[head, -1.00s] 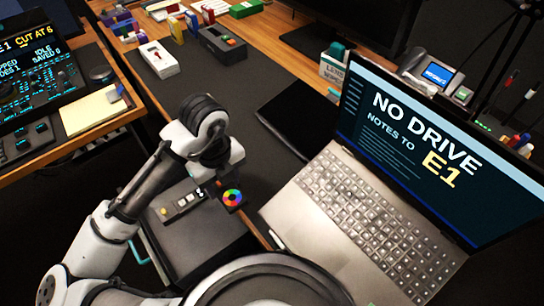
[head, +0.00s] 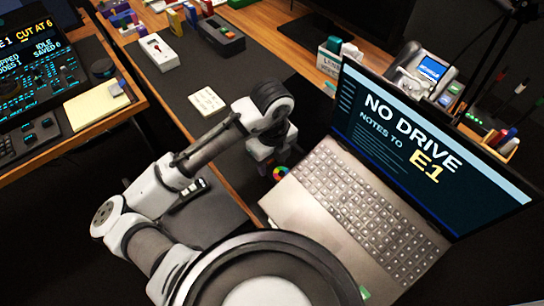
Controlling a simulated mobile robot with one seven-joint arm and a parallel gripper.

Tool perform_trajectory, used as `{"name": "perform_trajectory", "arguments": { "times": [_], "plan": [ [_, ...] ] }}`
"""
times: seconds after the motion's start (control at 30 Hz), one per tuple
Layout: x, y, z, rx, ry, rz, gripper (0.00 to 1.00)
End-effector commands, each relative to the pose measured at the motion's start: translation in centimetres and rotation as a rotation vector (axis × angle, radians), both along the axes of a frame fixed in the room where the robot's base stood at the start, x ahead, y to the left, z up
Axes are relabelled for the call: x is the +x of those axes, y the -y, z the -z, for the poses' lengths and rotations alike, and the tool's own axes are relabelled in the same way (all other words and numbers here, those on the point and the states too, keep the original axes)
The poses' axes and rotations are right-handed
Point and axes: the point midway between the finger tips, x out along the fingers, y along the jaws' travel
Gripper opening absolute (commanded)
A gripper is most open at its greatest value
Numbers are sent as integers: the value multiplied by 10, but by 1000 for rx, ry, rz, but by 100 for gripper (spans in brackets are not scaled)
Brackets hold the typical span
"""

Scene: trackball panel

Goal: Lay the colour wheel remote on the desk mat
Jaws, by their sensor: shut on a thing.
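The colour wheel remote (head: 280,173) is a small dark piece with a bright rainbow ring, only partly visible by the laptop's left edge. My gripper (head: 272,164) is shut on it and points down; its fingertips are mostly hidden by the wrist and are hard to make out. The desk mat (head: 182,88) is the dark sheet along the wooden desk, reaching from upper left towards my wrist. The gripper and remote are over the near end of the desk; I cannot tell their height above it.
An open laptop (head: 350,210) stands close right of the gripper. A pale note card (head: 207,101) and a white box (head: 160,51) lie on the mat, with a dark device (head: 221,35) farther back. Bare mat shows around the card. Another remote (head: 188,194) lies on a lower dark surface.

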Motion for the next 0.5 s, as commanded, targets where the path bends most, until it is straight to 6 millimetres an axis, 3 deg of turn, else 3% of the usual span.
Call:
{"name": "perform_trajectory", "arguments": {
  "times": [0.33, 0.37, 0.5],
  "plan": [
    [0, 0, 6, 0, 1, 1, 22],
    [0, 0, 4, 0, 1, 1, 51],
    [0, 0, 4, 0, 1, 2, 68]
  ]
}}
